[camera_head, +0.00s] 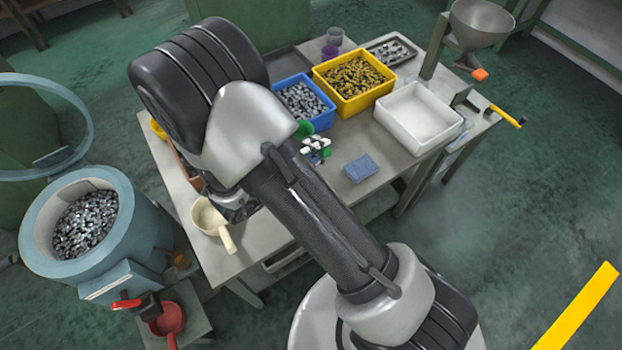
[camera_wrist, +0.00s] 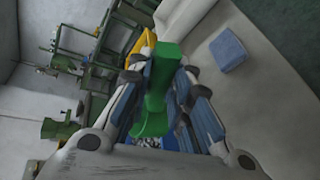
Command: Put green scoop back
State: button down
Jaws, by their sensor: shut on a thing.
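The green scoop (camera_wrist: 157,92) is held between the fingers of my gripper (camera_wrist: 160,105), which is shut on its handle in the wrist view. The gripper and scoop appear in front of the blue bin (camera_head: 322,121) of silver parts. I cannot tell the exact height above the table. The scoop's lower end is partly covered by the gripper in the wrist view.
On the table (camera_head: 345,208) are a yellow bin (camera_head: 349,110) of brass-coloured parts, a white bin (camera_head: 418,142), a blue block (camera_head: 361,168) and a cream scoop (camera_head: 210,217). A red scoop (camera_head: 168,319) lies below a round blue-grey tub (camera_head: 115,262). A funnel (camera_head: 482,22) stands at the back right.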

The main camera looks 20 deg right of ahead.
notch_tip(320, 180, down, 16)
jog(key=b, duration=0.5)
jog(key=shift+b, duration=0.3)
jog(key=shift+f, duration=0.1)
jog(key=c, duration=1.5)
grip_release()
jog(key=shift+o, duration=0.2)
